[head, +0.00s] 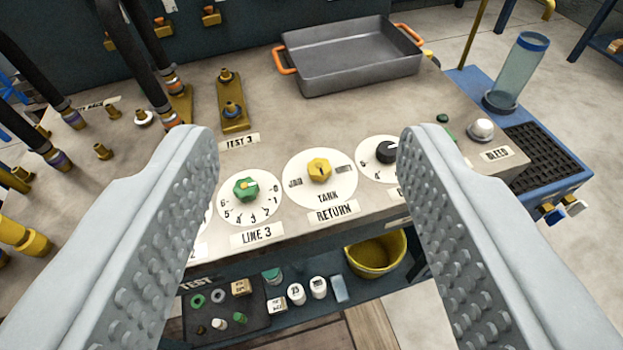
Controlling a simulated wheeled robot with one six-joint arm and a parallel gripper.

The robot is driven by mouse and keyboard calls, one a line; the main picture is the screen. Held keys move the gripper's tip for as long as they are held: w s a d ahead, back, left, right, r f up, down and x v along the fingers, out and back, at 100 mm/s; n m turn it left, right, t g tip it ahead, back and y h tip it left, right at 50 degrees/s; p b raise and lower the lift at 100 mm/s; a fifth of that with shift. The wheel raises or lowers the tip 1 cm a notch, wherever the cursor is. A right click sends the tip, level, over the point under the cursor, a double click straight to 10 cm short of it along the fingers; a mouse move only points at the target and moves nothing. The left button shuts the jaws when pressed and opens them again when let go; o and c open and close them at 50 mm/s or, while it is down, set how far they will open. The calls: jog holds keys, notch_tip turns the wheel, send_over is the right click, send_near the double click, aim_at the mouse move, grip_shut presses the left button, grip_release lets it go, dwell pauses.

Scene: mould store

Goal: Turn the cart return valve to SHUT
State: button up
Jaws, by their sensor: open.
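The return valve is a yellow knob (320,170) on a round white dial (331,198), above a plate reading RETURN (333,213). The dial has TANK at the bottom and smaller words at the left and right that are hard to read; the right one looks like SHUT. A short dark mark on the knob seems to point down toward TANK. My gripper (308,140) is open and empty. Its two ribbed fingers stand wide apart, one on each side of the picture, with the yellow knob between them in the view and not touched.
A green knob (246,189) on the LINE 3 dial stands close left, and a black knob (387,151) close right, partly behind my right finger. A grey tray (352,62) with orange handles lies at the back. Hoses (150,45) rise at the left. A yellow bucket (375,256) sits below.

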jog(key=w+f+m+g, duration=0.2)
jog(key=w+g, duration=0.4)
jog(key=w, duration=0.4)
jog(key=m+g, duration=0.3)
jog(key=g, duration=0.6)
send_near(319, 166)
notch_tip(319, 166, down, 9)
jog(key=shift+r, duration=0.2)
jog(key=c, duration=1)
